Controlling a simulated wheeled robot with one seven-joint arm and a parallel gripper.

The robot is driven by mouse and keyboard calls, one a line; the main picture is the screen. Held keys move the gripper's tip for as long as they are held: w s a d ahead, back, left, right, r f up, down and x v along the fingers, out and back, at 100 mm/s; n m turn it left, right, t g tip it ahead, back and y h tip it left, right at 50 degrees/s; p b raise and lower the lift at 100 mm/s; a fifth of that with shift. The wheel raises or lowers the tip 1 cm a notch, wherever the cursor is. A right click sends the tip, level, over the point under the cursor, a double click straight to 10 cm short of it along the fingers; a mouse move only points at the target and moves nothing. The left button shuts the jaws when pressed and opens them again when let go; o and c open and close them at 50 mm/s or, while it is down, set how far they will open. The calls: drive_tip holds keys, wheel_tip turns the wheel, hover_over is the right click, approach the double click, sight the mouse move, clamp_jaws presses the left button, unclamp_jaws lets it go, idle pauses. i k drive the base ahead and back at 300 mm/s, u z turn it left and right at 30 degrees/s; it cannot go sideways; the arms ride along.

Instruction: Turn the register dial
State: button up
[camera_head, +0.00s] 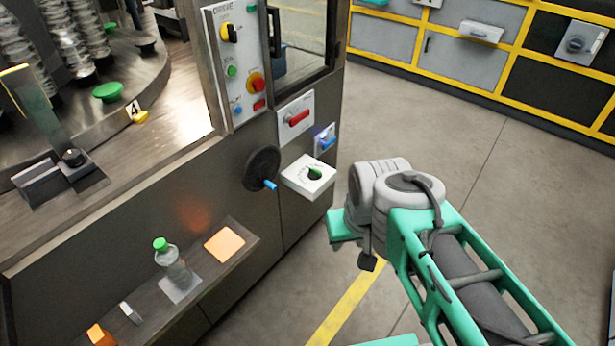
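A white box with a green dial (314,172) and a printed scale juts from the front of the dark machine, near the middle of the view. It appears to be the register dial. My teal and grey arm reaches in from the lower right. Its grey wrist joint is to the right of the dial box, with floor showing between them. My gripper's fingertips cannot be made out; a small dark part hangs below the wrist. Nothing of mine visibly touches the dial.
A black handwheel (262,166) with a blue handle is just left of the dial box. A red rotary switch (297,117) and a small blue-lit switch (325,139) are above it. A control panel (238,65) is higher up. A shelf holds a green-capped bottle (174,265). Open floor lies right.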

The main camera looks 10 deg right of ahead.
sight(314, 174)
drive_tip(key=z, duration=0.1)
drive_tip(key=k, duration=0.3)
drive_tip(key=u, duration=0.65)
drive_tip(key=i, duration=1.2)
drive_tip(key=u, duration=0.2)
